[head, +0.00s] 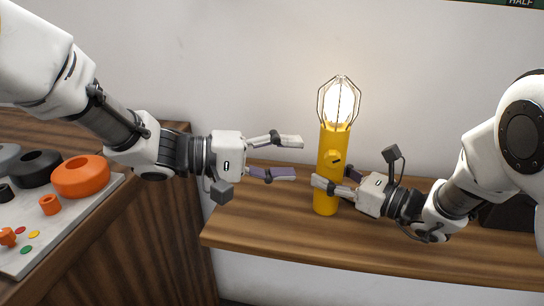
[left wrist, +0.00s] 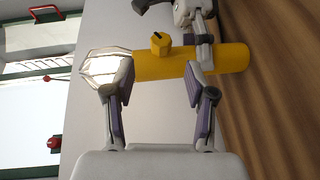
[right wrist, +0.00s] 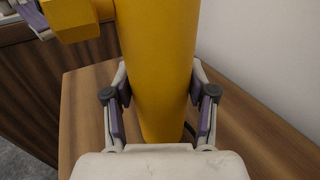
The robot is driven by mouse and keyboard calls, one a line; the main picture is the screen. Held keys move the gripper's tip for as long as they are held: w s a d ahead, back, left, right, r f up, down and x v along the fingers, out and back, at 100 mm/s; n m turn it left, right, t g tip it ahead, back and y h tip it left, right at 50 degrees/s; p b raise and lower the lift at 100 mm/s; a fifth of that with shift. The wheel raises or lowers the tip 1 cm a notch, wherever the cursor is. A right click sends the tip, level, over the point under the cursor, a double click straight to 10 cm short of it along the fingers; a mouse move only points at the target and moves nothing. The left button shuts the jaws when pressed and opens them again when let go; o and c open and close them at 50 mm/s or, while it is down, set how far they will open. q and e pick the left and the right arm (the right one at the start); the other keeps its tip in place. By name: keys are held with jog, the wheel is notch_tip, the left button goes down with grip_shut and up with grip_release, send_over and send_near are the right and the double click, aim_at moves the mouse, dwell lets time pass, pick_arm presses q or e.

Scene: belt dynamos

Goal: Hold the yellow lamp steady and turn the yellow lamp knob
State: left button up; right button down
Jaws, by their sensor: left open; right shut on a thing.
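The yellow lamp (head: 327,199) stands upright on the wooden shelf, with a lit bulb (head: 340,101) in a wire cage on top. Its yellow knob (head: 333,157) sticks out from the upper body and also shows in the left wrist view (left wrist: 160,43). My right gripper (head: 332,188) is shut on the lamp body below the knob; the right wrist view shows its fingers (right wrist: 160,100) on both sides of the yellow body. My left gripper (head: 298,158) is open and empty, just left of the lamp and apart from the knob, which lies between its fingers' directions in the left wrist view (left wrist: 158,95).
The wooden shelf (head: 255,225) is clear left of the lamp. At far left, a wooden cabinet carries a pale panel (head: 75,215) with an orange ring (head: 81,177), a black ring (head: 35,169) and small coloured buttons. A plain wall stands behind.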

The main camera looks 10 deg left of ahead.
pick_arm(q)
jog(key=v, duration=0.3)
jog(key=shift+a, duration=0.15)
notch_tip(320, 180, up, 4)
jog(key=s+m+h, duration=0.2)
jog(key=h, duration=0.1)
jog(key=n+t+h, duration=0.1)
jog(key=n+t, duration=0.1)
jog(key=n, duration=0.2)
send_near(333, 167)
jog(key=x, duration=0.7)
jog(key=r+x, duration=0.1)
jog(key=x, duration=0.2)
jog(key=shift+w, duration=0.35)
